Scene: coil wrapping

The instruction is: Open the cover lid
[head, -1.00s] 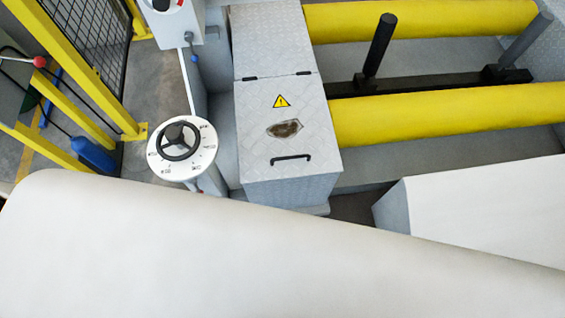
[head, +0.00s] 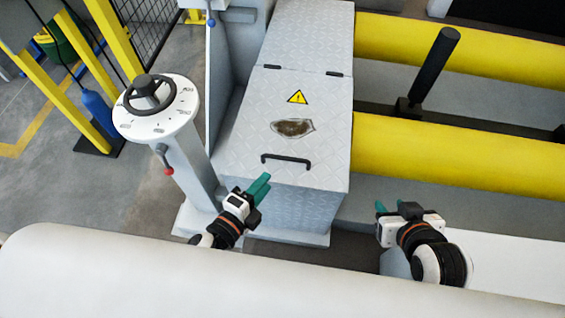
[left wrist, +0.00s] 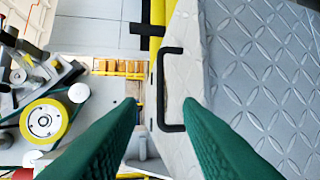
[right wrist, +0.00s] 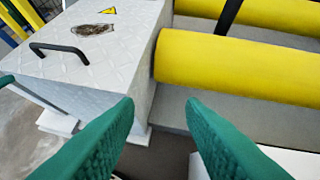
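The cover lid (head: 318,155) is the grey diamond-plate top of a box and lies shut. It carries a warning triangle, a brown worn patch and a black handle (head: 287,159) near its front edge. My left gripper (head: 262,187) is just in front of the box, near the handle and apart from it. In the left wrist view its green fingers are spread, and the handle (left wrist: 171,92) shows beyond and between the tips. My right gripper (head: 392,207) is to the right of the box, open and empty. The right wrist view shows the handle (right wrist: 60,50) at its upper left.
A pedestal with a black handwheel (head: 150,92) stands left of the box. Yellow rollers (head: 440,155) and a black post (head: 436,70) are to the right. A large white surface (head: 120,275) crosses the foreground.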

